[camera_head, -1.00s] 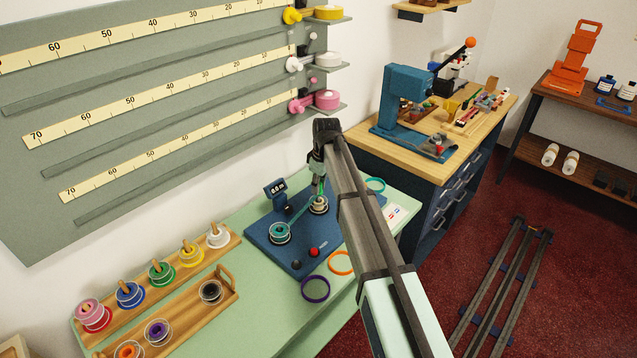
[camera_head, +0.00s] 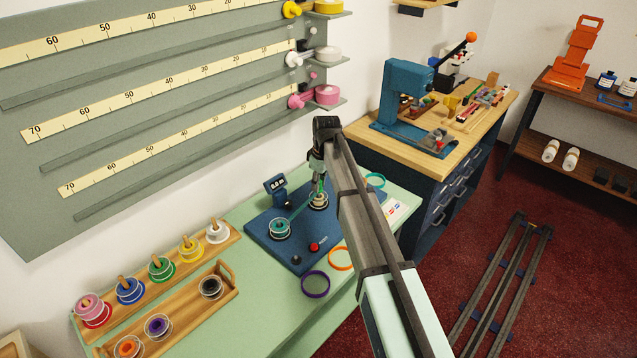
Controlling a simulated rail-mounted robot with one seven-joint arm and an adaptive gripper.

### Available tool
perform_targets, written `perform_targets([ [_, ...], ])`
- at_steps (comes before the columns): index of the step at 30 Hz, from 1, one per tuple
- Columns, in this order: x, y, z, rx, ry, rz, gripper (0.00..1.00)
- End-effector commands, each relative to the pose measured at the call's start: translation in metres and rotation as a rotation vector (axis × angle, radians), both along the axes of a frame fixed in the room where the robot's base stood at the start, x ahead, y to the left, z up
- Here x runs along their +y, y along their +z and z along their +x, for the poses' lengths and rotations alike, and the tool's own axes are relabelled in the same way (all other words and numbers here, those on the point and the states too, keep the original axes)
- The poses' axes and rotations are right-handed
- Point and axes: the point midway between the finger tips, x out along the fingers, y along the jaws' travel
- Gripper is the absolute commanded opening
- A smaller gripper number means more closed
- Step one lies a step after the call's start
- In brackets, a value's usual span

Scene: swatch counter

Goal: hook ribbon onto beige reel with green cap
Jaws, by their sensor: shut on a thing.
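The teal reel (camera_head: 280,228) sits on the blue winding base (camera_head: 262,249) on the green counter. A teal ribbon (camera_head: 300,211) runs from it, up and right, towards the beige reel (camera_head: 318,201), which sits at the back right of the same base. My gripper (camera_head: 318,190) points down right over the beige reel and is shut on the ribbon's end.
A red knob (camera_head: 314,247) and a small display (camera_head: 275,184) are on the base. Purple (camera_head: 316,284) and orange (camera_head: 341,258) rings lie in front. A wooden rack (camera_head: 160,272) of coloured spools and a wooden tray (camera_head: 190,304) stand at left.

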Motion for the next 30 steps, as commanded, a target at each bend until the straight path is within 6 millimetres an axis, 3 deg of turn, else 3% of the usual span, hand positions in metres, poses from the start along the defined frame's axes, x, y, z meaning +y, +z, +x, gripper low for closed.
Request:
perform_targets([
  [30,0.0,-0.023,0.0,0.0,0.0,0.0,0.12],
])
